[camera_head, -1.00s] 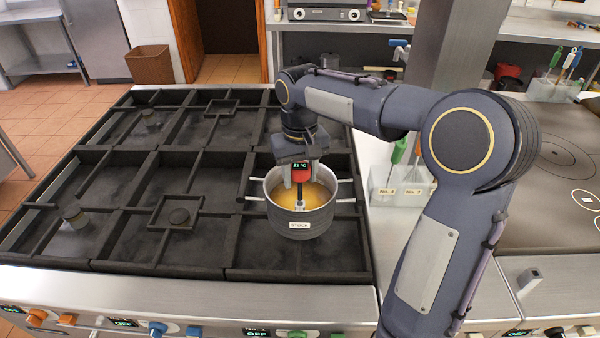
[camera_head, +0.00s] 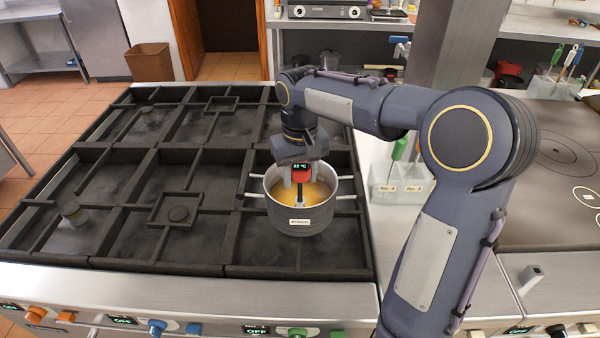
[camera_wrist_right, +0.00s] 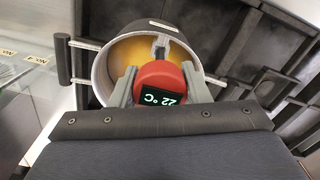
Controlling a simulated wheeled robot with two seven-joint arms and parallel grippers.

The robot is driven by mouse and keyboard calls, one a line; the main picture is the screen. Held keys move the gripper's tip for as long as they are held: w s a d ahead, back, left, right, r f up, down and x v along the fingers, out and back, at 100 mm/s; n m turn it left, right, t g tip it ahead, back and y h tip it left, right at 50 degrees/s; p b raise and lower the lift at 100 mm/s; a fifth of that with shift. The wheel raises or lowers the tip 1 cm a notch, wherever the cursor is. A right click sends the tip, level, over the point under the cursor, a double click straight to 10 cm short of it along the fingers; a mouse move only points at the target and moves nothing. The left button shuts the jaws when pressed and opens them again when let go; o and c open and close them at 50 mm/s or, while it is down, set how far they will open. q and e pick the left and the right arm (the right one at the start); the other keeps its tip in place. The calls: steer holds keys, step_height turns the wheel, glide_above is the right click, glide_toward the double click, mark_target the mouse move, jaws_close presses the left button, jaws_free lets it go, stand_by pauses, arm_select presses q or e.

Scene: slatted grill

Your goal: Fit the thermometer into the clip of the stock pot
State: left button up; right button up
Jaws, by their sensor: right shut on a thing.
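The stock pot (camera_head: 300,220) stands on the grate at the front right of the slatted grill, with yellow liquid inside and a label on its near side. It also shows in the right wrist view (camera_wrist_right: 99,72). The red thermometer (camera_head: 301,173) has a display reading 22 °C in the right wrist view (camera_wrist_right: 160,82). My right gripper (camera_head: 300,180) is shut on the thermometer's head, above the pot's opening. A grey clip (camera_wrist_right: 161,46) shows at the pot's inner rim, close to the thermometer. Whether the stem sits in the clip I cannot tell. My left gripper is not in view.
The black slatted grates (camera_head: 120,215) lie free to the left of the pot. A clear holder (camera_head: 398,192) with labelled compartments and green-handled tools stands right of the grill. The pot's side handles (camera_head: 345,197) stick out left and right. A steel column rises behind my arm.

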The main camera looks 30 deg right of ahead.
mark_target(300, 200)
steer(key=shift+f+b, duration=1.8)
steer(key=shift+f, duration=0.9)
steer(key=shift+r, duration=0.15)
steer(key=shift+r+p, duration=2.85)
steer(key=shift+r, duration=0.15)
steer(key=shift+s+p, duration=0.1)
steer(key=shift+p, duration=0.25)
steer(key=shift+f+b, duration=1.95)
steer(key=shift+f, duration=0.75)
